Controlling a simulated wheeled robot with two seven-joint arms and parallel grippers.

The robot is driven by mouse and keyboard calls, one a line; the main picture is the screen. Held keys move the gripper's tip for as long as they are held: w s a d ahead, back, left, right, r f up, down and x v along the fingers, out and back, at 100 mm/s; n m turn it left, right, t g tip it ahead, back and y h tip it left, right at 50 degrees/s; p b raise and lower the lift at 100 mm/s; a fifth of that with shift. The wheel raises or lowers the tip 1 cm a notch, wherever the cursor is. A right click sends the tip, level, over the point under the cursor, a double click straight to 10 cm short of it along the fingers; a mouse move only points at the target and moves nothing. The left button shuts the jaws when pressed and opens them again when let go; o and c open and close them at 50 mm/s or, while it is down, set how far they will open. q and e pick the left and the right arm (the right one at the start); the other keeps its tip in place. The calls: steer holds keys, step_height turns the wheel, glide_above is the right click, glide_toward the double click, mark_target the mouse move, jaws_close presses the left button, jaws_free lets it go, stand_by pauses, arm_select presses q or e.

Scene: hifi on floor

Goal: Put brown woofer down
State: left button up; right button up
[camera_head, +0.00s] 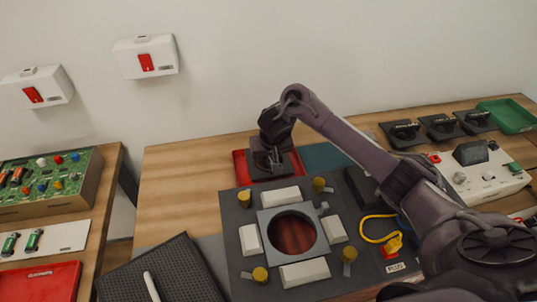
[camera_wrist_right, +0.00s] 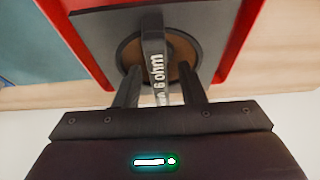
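The brown woofer (camera_wrist_right: 128,52) has a dark square plate, a round brown cone and an upright bar marked "6 ohm". In the wrist view its plate is inside the red tray (camera_wrist_right: 236,62). In the head view the woofer (camera_head: 288,168) and the red tray (camera_head: 240,168) are at the back of the table, partly hidden by my right gripper (camera_head: 267,168). In the wrist view my right gripper (camera_wrist_right: 158,72) has its fingers on either side of the bar, with gaps visible, so it looks open around it. My left gripper is not in view.
A dark panel (camera_head: 236,210) with a round opening, white blocks and yellow-topped clamps lies in front of the tray. A teal mat (camera_head: 325,156) is right of the tray. A black mesh grille (camera_head: 170,275) lies at front left. Bare wood (camera_head: 185,185) is left of the tray.

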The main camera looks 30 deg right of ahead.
steer(key=shift+r, duration=0.25)
steer(key=p+v, duration=0.9)
steer(key=v, duration=0.2)
steer(key=shift+s+r, duration=0.3)
steer(key=shift+r, duration=0.05)
